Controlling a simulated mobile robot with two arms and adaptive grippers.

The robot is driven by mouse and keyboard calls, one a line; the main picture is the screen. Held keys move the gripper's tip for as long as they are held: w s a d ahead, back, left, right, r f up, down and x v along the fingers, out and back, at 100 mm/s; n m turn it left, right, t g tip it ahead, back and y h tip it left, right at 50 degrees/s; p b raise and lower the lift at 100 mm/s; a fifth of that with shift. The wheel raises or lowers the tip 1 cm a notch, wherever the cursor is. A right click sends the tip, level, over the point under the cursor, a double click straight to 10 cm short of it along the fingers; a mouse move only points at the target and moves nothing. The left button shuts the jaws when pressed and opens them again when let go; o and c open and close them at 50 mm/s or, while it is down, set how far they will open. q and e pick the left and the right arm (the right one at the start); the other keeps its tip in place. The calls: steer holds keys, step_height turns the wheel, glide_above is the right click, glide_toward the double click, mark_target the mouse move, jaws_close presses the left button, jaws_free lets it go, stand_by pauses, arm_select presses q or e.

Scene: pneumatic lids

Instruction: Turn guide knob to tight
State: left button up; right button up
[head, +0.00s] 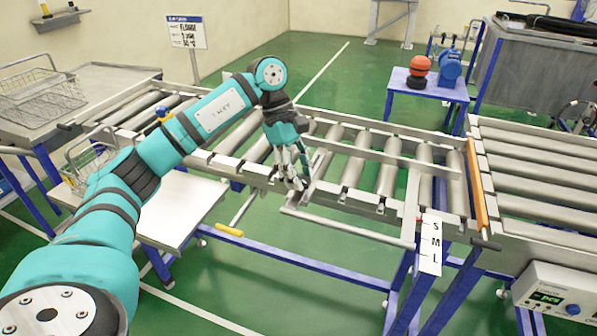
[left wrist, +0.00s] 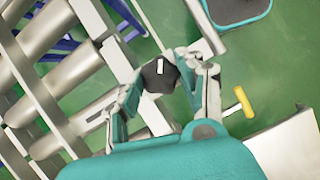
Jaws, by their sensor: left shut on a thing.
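The guide knob (left wrist: 160,75) is a dark, many-sided knob with a short white mark on its face. It shows in the left wrist view between the fingertips of my left gripper (left wrist: 160,80), which is shut on it from both sides. In the head view my left gripper (head: 293,180) points down at the near rail of the roller conveyor (head: 350,207). The fingers there largely hide the knob. I cannot read any tight or loose marking. My right gripper is in neither view.
A white S-M-L plate (head: 431,245) with a red mark beside it stands at the conveyor's front right. A grey bar (head: 350,229) runs along the conveyor front. A yellow handle (head: 229,229) sticks out below left, near a pale side table (head: 175,210). A control box (head: 557,290) is lower right.

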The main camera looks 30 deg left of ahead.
arm_select(q)
steer(key=m, duration=0.1)
steer(key=m+g, duration=0.1)
steer(key=m, duration=0.1)
steer(key=shift+w+r+m+g, duration=0.15)
steer(key=shift+w+m+g, duration=0.05)
steer(key=shift+m+g, duration=0.1)
steer(key=shift+m+g+y, duration=0.3)
steer(key=shift+m, duration=0.6)
steer(key=shift+w+r+m+g+p, duration=0.1)
steer(key=shift+m+g+p, duration=0.4)
steer(key=shift+m, duration=0.7)
steer(key=shift+d+m+y+p, duration=0.1)
steer(key=shift+m+y+p, duration=0.6)
steer(key=shift+m, duration=0.4)
steer(key=o, duration=1.2)
steer(key=shift+f, duration=0.2)
steer(key=shift+c, duration=0.2)
steer(key=shift+r, duration=0.1)
